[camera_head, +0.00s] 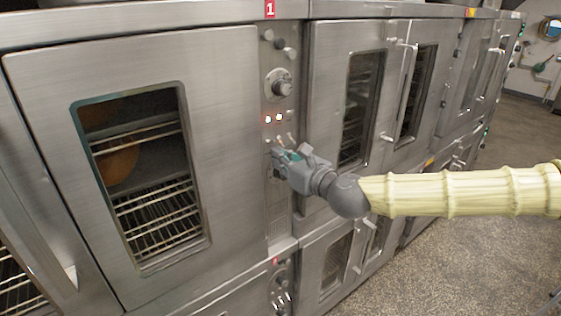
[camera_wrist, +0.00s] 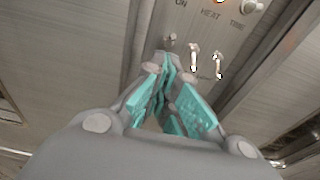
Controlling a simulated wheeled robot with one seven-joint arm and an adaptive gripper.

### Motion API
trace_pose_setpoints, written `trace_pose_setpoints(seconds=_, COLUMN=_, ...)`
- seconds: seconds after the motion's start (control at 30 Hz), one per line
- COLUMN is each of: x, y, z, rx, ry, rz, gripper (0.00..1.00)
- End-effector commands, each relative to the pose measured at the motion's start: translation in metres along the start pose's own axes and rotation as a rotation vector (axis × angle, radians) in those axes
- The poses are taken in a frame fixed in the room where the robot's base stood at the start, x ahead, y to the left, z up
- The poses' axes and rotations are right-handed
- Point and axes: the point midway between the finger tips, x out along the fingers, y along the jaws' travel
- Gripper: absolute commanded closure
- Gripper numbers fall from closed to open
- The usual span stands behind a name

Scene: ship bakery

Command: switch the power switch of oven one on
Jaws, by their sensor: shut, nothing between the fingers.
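Oven one (camera_head: 225,60), marked by a red "1" tag (camera_head: 270,9), has a narrow control panel (camera_head: 277,60) right of its door. In the head view, my gripper (camera_head: 280,150) is at the lower part of this panel, just below its small toggle switches (camera_head: 290,137). In the wrist view, a short toggle (camera_wrist: 171,40) stands just beyond the fingertips of my gripper (camera_wrist: 162,64). Two brighter toggles (camera_wrist: 194,57) are to its right. The teal-padded fingers are shut and empty.
Two indicator lights (camera_head: 273,118) glow above the toggles, below a large round knob (camera_head: 281,87). A second oven (camera_head: 335,60) with door handles (camera_head: 405,85) stands to the right. A lower oven's panel (camera_head: 281,290) is below. Open floor (camera_head: 450,260) is at the right.

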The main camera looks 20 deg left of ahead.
Motion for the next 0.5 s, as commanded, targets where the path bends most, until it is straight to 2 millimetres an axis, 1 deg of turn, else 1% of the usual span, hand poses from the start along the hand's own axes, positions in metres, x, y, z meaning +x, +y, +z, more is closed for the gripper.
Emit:
trace_pose_setpoints(seconds=0.13, x=-0.001, y=-0.001, z=0.001, rx=0.000, ry=0.000, rz=-0.001, gripper=1.00)
trace_pose_setpoints(seconds=0.23, x=-0.005, y=-0.002, z=0.006, rx=0.000, ry=-0.001, rz=-0.002, gripper=1.00)
trace_pose_setpoints(seconds=0.37, x=-0.016, y=-0.001, z=0.019, rx=0.000, ry=-0.002, rz=0.001, gripper=1.00)
trace_pose_setpoints(seconds=0.5, x=-0.032, y=-0.002, z=0.035, rx=0.000, ry=-0.001, rz=0.003, gripper=1.00)
